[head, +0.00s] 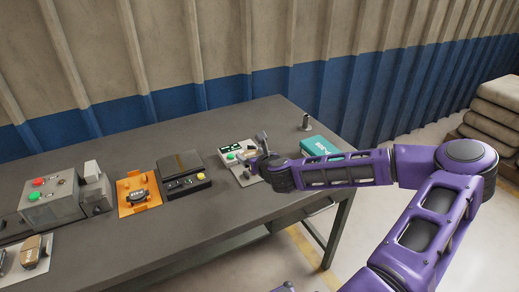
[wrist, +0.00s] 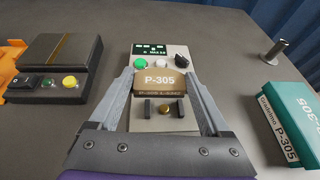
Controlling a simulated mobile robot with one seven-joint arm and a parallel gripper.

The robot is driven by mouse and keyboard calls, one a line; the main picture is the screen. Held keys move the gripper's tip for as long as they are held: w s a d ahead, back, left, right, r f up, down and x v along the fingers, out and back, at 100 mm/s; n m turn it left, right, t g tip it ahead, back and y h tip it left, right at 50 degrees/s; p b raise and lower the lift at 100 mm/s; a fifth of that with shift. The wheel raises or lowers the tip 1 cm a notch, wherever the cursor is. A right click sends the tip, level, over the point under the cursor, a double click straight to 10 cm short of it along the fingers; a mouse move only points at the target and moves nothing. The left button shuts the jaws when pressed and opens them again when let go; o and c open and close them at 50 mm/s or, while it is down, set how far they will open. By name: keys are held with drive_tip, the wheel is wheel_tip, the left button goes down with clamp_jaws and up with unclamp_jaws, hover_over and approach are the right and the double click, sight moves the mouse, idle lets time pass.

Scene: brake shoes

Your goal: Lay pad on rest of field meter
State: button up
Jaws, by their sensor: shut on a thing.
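The pad (wrist: 166,82) is a tan brake pad marked P-305, held between the two grey fingers of my gripper (wrist: 167,88) in the wrist view. My gripper is shut on it. In the head view my gripper (head: 262,152) is over the field meter. The field meter (wrist: 158,50) is a pale box with a dark display, a green button, a white button and a dark knob at its far end. Its rest (wrist: 165,110), two dark upright posts with a brass-coloured button between them, shows just below the pad in the picture. I cannot tell whether the pad touches the meter.
A teal box (wrist: 290,115) marked P-305 lies at the right, with a metal post (wrist: 276,50) behind it. A black device (head: 183,172) stands left of the meter, then an orange fixture (head: 138,194) and a grey control box (head: 52,202). Bare table (head: 190,128) lies behind.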

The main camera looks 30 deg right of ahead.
sight(256, 177)
drive_tip(key=shift+d+r, duration=0.15)
drive_tip(key=shift+d, duration=0.7)
wheel_tip(256, 177, down, 6)
drive_tip(key=b, duration=0.5)
drive_tip(key=shift+f+b, duration=0.35)
drive_tip(key=shift+b, duration=0.05)
drive_tip(key=o, duration=1.4)
drive_tip(key=shift+c, duration=0.2)
